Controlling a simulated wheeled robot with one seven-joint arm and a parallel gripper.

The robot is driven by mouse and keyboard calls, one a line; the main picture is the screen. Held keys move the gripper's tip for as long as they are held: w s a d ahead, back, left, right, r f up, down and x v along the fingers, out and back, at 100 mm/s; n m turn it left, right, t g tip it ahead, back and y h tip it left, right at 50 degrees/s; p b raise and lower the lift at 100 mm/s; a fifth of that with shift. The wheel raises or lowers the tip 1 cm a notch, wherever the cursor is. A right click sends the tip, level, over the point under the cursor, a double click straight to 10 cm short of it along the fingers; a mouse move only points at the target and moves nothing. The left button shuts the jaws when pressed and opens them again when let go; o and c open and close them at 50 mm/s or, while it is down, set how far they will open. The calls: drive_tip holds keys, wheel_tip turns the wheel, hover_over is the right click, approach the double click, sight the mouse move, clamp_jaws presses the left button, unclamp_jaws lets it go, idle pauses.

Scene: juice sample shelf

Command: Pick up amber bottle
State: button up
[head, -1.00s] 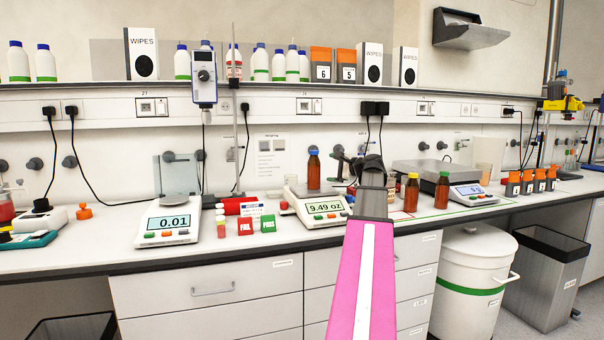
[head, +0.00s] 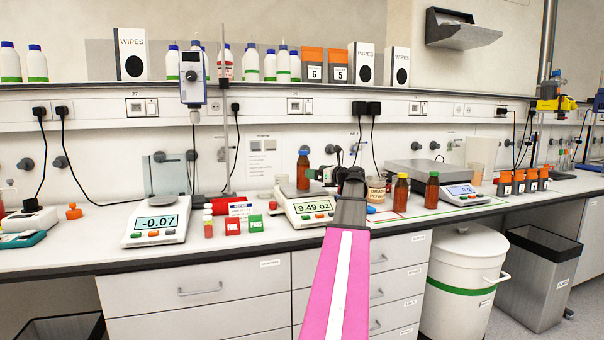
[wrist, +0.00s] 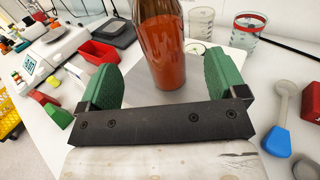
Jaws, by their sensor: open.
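An amber bottle (head: 303,172) with a blue cap stands upright on the pan of the middle scale (head: 306,208), which reads 9.49 oz. My gripper (head: 319,174) is just right of this bottle in the head view. In the wrist view, the open green fingers (wrist: 163,74) are on either side of the bottle's brown body (wrist: 158,40), with a gap to each finger. The bottle's cap is out of the wrist view. Two more amber bottles stand to the right, one with a yellow cap (head: 401,192) and one with a green cap (head: 431,192).
A beaker (head: 376,190) stands just behind and right of my gripper. The left scale (head: 157,222) reads -0.07. Small red and green boxes (head: 243,224) lie between the scales. A larger scale (head: 460,192) is at the right. The bench's front strip is clear.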

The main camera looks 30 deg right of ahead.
sight(303, 169)
drive_tip(key=x, duration=0.7)
drive_tip(key=shift+w, duration=0.3)
drive_tip(key=c, duration=1.3)
drive_tip(key=shift+o, duration=0.2)
